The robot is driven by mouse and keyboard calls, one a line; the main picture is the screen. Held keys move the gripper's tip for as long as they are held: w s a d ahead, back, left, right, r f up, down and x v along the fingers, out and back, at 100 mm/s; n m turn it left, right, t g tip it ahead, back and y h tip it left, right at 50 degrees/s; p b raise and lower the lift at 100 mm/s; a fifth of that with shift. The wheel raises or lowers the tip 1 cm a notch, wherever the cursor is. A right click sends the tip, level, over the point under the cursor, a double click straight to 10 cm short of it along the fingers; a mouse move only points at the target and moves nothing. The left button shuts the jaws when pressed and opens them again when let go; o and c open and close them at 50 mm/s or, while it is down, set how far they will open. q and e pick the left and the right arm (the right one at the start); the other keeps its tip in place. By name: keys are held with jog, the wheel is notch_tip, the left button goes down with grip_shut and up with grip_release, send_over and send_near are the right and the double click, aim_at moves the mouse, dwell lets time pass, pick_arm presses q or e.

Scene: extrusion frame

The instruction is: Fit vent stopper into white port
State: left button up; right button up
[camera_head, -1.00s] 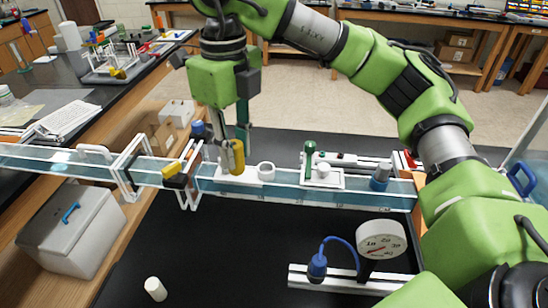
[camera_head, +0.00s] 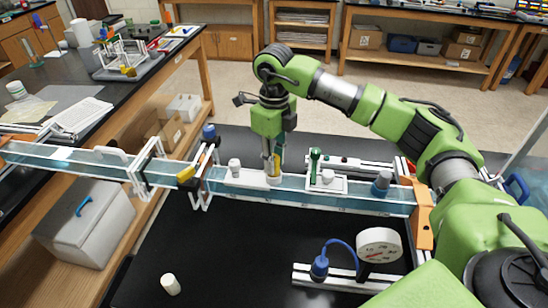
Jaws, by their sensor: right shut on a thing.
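My right gripper (camera_head: 272,156) points down over the white base plate on the clear channel and is shut on a small yellow piece (camera_head: 276,163), which I take for the vent stopper. The gripper hides most of it. A white port (camera_head: 273,180) on the right of the plate lies right under it. I cannot tell whether the stopper touches the port or sits in it. A second small white fitting (camera_head: 234,167) stands on the left of the same plate. My left gripper is not in view.
The clear channel (camera_head: 335,198) crosses the black bench. A green-handled fitting (camera_head: 315,165) and a blue-grey cap (camera_head: 381,183) stand to the right. A round gauge (camera_head: 379,244) and a loose white cylinder (camera_head: 171,284) lie in front. The front middle of the bench is clear.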

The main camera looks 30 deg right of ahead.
jog(key=shift+f, duration=0.6)
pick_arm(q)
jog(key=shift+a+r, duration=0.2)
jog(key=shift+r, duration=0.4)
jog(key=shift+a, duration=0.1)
pick_arm(e)
jog(key=shift+f, duration=0.25)
jog(key=o, duration=1)
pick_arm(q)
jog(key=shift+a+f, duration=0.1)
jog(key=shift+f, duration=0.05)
